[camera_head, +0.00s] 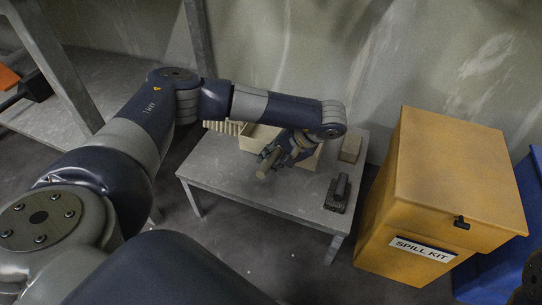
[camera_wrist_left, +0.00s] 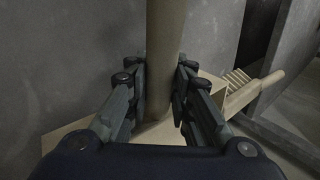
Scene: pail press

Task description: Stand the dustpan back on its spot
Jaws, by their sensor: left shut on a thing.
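My left gripper (camera_head: 283,153) is shut on the tan, round handle of the dustpan (camera_head: 267,164) above the small grey table. In the left wrist view the dustpan's handle (camera_wrist_left: 163,50) stands upright between the two fingers of the gripper (camera_wrist_left: 160,105). The pale pan (camera_wrist_left: 75,137) shows beneath the fingers, largely hidden by them. I cannot tell whether the pan touches the table. The dustpan's spot is not clearly visible. My right gripper is not in view.
The grey table (camera_head: 223,182) also bears a tan block (camera_head: 351,147) and a dark brush-like object (camera_head: 338,192). A pale, bristled brush (camera_wrist_left: 252,92) lies beside the pan. A yellow spill kit box (camera_head: 450,180) stands right of the table, before a blue bin (camera_head: 531,200). A wall is close behind.

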